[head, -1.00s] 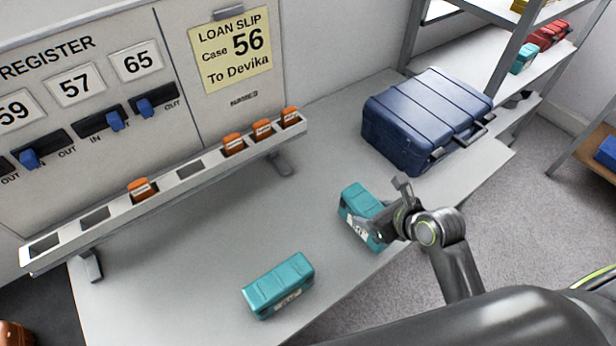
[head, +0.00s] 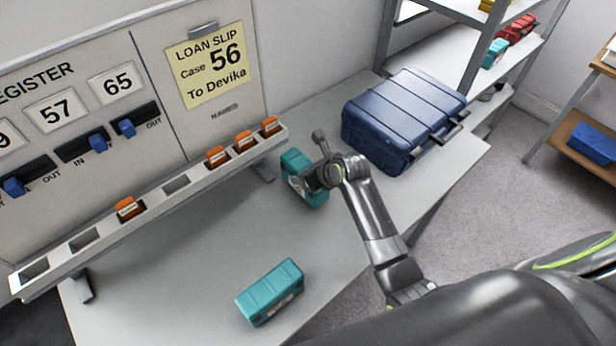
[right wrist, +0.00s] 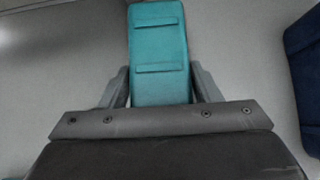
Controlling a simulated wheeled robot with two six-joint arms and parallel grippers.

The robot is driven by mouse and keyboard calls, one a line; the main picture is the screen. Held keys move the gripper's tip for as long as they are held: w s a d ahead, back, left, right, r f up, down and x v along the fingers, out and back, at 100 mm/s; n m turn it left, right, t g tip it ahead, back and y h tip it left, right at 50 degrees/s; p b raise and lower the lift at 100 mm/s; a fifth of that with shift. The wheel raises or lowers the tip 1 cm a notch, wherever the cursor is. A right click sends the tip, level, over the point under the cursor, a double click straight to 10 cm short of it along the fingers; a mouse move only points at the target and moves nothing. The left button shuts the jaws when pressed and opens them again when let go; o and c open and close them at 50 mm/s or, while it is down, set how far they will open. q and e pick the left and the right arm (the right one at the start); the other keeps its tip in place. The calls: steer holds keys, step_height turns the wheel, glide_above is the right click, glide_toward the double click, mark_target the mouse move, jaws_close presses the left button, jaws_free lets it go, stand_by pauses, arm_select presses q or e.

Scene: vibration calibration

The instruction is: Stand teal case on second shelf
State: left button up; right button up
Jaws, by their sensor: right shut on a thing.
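My right gripper (head: 316,174) is shut on a teal case (head: 296,165) over the middle of the grey table. In the right wrist view the teal case (right wrist: 157,48) sits between the two fingers of the gripper (right wrist: 160,88). In the head view the gripper hides part of this case, and a white label shows on its side. I cannot tell whether it touches the table. A second teal case (head: 270,292) lies on the table near its front edge. The shelf unit (head: 530,62) stands at the back right, with a small teal case (head: 495,52) and red cases (head: 517,28) on it. My left gripper is not in view.
A large blue case (head: 400,115) lies on the table (head: 200,270) between my right gripper and the shelves. A rack (head: 150,212) with several orange tags runs below the register board. A brown shelf with a blue case (head: 594,143) stands far right.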

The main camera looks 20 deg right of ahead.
steer(key=shift+f, duration=1.35)
steer(key=shift+f, duration=0.1)
steer(key=o, duration=1.3)
steer(key=shift+s, duration=0.1)
